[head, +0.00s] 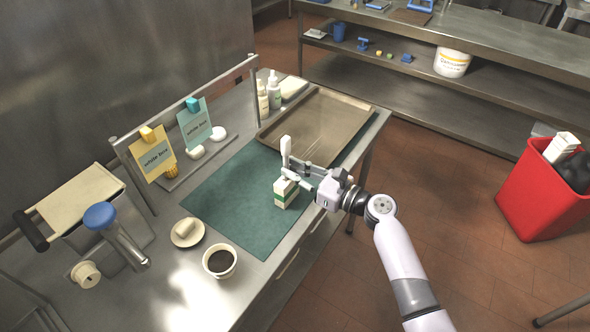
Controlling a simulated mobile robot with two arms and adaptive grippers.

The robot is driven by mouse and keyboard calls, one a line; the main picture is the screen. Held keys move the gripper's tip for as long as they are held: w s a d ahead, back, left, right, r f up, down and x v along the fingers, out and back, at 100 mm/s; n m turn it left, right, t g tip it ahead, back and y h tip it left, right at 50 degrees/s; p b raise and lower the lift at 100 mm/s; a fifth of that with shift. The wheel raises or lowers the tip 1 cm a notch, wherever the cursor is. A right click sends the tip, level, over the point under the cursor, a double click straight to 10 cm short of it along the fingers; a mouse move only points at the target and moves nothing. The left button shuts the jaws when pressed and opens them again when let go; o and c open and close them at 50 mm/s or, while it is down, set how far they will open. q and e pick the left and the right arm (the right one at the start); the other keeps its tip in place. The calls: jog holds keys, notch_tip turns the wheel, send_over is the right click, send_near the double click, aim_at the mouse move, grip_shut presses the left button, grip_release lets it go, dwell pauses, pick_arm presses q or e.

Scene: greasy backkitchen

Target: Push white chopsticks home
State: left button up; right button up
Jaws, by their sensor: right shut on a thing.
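My right gripper (293,170) reaches in from the right over the green mat (229,198). It is shut on a slim white upright piece (286,147), which looks like the white chopsticks and sticks up above the fingers. Just below the fingers a small white and green box (284,193) stands on the mat near the table's front edge. The fingers hide the space between the white piece and the box, so I cannot tell whether the piece enters it. My left gripper is not in view.
A brown tray (330,117) lies behind the mat. A cup of dark liquid (219,261), a saucer with a white roll (187,233) and a blue-topped metal dispenser (113,232) stand at left. Two note cards (195,124) stand at the back. The mat's left part is clear.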

jog(key=shift+f, duration=0.15)
jog(key=o, duration=0.9)
jog(key=v, duration=1.2)
jog(key=shift+w+f, duration=0.1)
